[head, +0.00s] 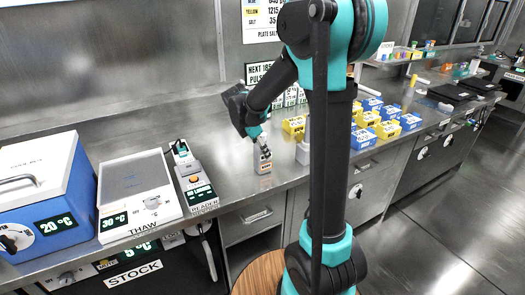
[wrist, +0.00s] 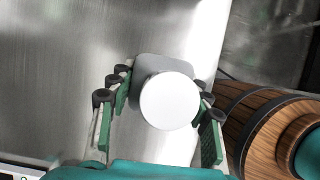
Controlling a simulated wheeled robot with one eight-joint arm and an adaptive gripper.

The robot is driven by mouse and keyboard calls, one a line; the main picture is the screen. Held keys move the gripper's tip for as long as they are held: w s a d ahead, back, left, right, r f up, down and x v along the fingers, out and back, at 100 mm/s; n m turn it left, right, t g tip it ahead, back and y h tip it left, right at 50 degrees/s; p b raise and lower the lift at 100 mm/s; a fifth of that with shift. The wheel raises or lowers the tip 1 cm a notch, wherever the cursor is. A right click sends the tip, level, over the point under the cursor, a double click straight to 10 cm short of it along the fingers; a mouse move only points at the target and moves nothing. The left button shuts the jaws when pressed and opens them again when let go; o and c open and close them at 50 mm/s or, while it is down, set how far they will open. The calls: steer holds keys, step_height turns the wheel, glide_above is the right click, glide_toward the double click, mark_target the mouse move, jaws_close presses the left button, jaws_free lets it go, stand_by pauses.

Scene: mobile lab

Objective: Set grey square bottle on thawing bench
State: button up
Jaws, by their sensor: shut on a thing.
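The grey square bottle (head: 263,163) is upright at the steel counter, right of the small reader device, with a label on its side. In the wrist view its round white cap (wrist: 169,101) and grey square shoulder (wrist: 160,63) show between the fingers. My gripper (head: 262,144) is shut on the bottle from above; its green fingers (wrist: 161,82) lie on both sides. I cannot tell whether the bottle's base touches the counter. The thawing bench (head: 137,184), a flat grey plate in a white housing marked THAW and 30 °C, stands to the left and is bare.
A blue 20 °C box (head: 42,190) stands left of the thawing bench. The reader device (head: 194,180) stands between bench and bottle. A pale container (head: 303,152) is partly behind my arm. Yellow and blue racks (head: 364,133) fill the counter to the right.

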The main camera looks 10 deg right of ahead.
steer(key=o, duration=1.5)
steer(key=shift+f, duration=0.1)
steer(key=shift+c, duration=0.2)
steer(key=v, duration=1.2)
